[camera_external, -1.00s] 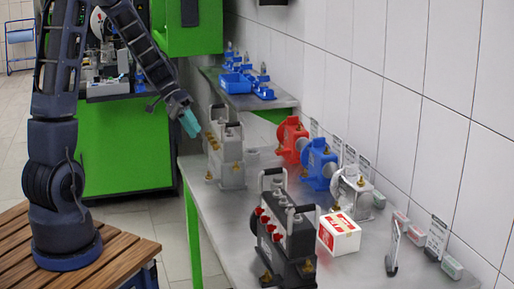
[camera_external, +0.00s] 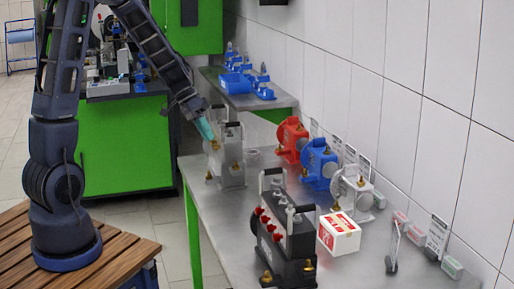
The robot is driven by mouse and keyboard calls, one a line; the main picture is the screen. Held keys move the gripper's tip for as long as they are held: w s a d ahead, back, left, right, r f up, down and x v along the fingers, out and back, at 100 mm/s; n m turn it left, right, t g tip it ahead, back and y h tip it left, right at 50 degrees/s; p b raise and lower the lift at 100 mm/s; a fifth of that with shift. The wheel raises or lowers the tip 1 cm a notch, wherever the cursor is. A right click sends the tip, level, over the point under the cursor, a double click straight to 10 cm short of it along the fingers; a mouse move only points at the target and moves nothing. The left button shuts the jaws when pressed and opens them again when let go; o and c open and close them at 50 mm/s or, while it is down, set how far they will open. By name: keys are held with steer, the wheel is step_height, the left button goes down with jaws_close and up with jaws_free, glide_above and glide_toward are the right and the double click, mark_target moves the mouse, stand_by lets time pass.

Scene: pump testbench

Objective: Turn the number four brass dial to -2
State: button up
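A grey pump block (camera_external: 230,172) with a black handle and brass dials stands at the far left part of the steel bench. A brass dial (camera_external: 214,146) shows on its upper left side, just below my gripper. My gripper (camera_external: 206,131), with teal fingertips, points down and right at the top left of this block, close to or touching the dials. The fingers overlap in this view, so their opening does not show. The other upper dials are partly hidden behind the gripper. No dial number or scale is readable.
A black pump block (camera_external: 286,243) with red knobs stands in front. Red (camera_external: 291,139), blue (camera_external: 319,165) and white pumps (camera_external: 352,190) line the wall side. A red and white box (camera_external: 339,233) sits on the bench (camera_external: 215,208). Blue bins (camera_external: 236,82) stand behind.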

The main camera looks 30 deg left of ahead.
step_height(320, 180, up, 8)
steer(key=s+a+t+y, duration=0.2)
steer(key=s, duration=0.1)
steer(key=s+a+r+n+y, duration=0.1)
steer(key=s+a+r, duration=0.3)
steer(key=s, duration=0.4)
steer(key=s+a+r+n+t+y, duration=0.1)
steer(key=s+a+r+n, duration=0.3)
steer(key=s, duration=0.4)
steer(key=shift+a+r+t+y, duration=0.3)
steer(key=shift+a+r, duration=0.3)
stand_by(0.6)
